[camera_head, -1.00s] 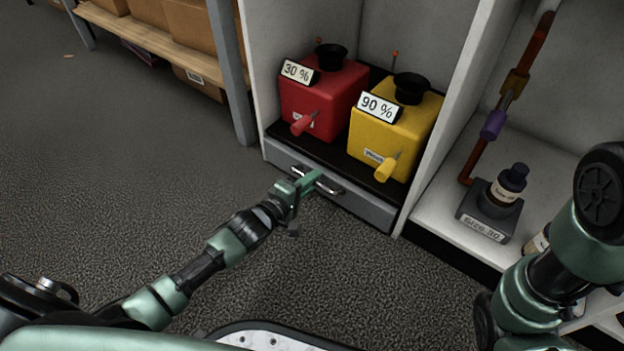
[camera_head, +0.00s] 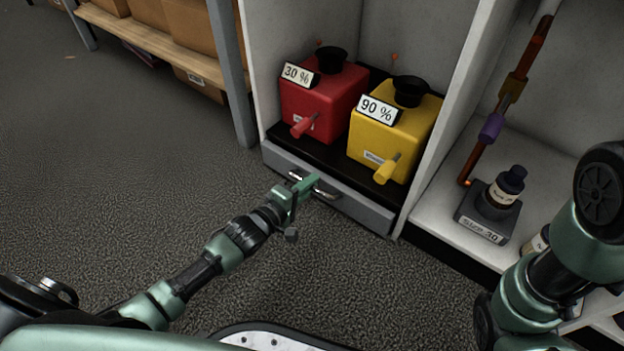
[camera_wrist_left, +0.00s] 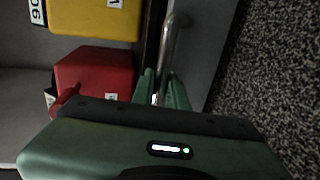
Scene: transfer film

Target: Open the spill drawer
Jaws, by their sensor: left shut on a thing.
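The spill drawer (camera_head: 358,205) is a grey front low in the cabinet, under the red and yellow containers. It looks closed or nearly so. Its metal bar handle (camera_head: 326,191) sits at the middle of the front. My left gripper (camera_head: 306,184) is at the handle, its green fingers shut around the bar toward its left part. In the left wrist view the handle (camera_wrist_left: 171,45) runs down between the two fingers (camera_wrist_left: 162,90), which hide part of it. My right arm (camera_head: 540,275) shows at the right; its gripper is out of frame.
A red container (camera_head: 322,98) marked 30 % and a yellow container (camera_head: 394,138) marked 90 % stand on the black shelf above the drawer. A dark bottle (camera_head: 508,185) on a grey stand is at the right. The floor (camera_head: 150,180) in front is clear.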

